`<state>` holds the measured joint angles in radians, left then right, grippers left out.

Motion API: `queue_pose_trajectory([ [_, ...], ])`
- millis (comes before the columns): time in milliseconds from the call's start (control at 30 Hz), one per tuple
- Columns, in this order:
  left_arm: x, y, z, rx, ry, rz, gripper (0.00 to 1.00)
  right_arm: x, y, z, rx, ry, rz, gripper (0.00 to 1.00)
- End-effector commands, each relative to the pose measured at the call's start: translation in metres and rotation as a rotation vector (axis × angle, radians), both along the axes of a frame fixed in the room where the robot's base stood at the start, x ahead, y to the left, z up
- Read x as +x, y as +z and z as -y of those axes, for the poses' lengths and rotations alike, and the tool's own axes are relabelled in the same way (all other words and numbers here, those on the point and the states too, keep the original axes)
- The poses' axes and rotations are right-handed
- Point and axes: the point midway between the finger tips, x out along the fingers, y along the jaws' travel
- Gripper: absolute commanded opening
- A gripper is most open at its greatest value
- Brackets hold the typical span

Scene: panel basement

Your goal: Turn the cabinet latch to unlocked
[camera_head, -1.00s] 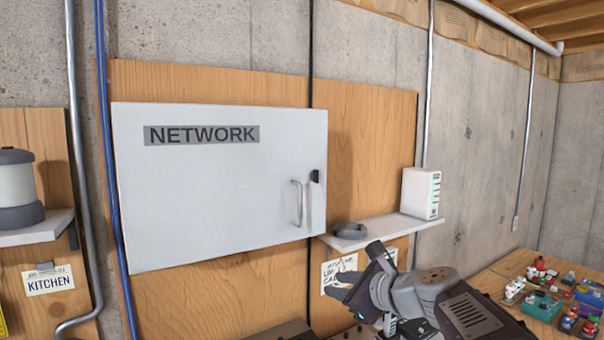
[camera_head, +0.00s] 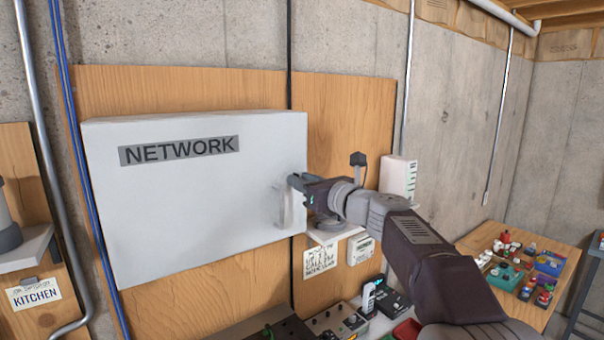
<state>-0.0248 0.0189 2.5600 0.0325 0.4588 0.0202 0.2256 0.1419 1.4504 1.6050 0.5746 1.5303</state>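The white cabinet (camera_head: 190,200) labelled NETWORK hangs shut on the plywood board. Its pale handle (camera_head: 285,206) stands near the right edge of the door. My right gripper (camera_head: 293,181) is at the door's right edge, at the upper end of the handle, where it hides the dark latch. I cannot tell whether it touches the latch, or whether its fingers are open or shut. My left gripper is not in view.
A small shelf (camera_head: 345,232) right of the cabinet carries a white router (camera_head: 398,176), partly behind my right arm. A workbench with several devices lies below. A wooden table (camera_head: 478,242) with small parts stands at right.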

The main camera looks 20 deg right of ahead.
Motion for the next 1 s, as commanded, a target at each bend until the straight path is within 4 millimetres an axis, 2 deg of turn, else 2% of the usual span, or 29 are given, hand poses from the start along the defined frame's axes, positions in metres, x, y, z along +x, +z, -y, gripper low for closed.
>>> queue_pose_trajectory([
  [267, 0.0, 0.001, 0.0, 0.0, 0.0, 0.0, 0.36, 0.003, -0.001, -0.001, 0.0, -0.001, 0.0, 0.27],
  [300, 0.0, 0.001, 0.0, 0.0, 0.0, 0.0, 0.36, 0.003, -0.001, -0.001, 0.0, -0.001, 0.0, 0.16],
  [367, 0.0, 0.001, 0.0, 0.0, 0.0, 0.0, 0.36, 0.003, -0.001, -0.001, 0.0, -0.001, 0.0, 0.0],
  [767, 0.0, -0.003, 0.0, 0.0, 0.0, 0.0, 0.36, 0.003, -0.002, -0.001, -0.029, 0.0, 0.01, 0.0],
  [1000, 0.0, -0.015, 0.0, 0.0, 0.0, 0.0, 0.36, 0.003, -0.004, -0.002, -0.16, 0.0, 0.058, 0.0],
])
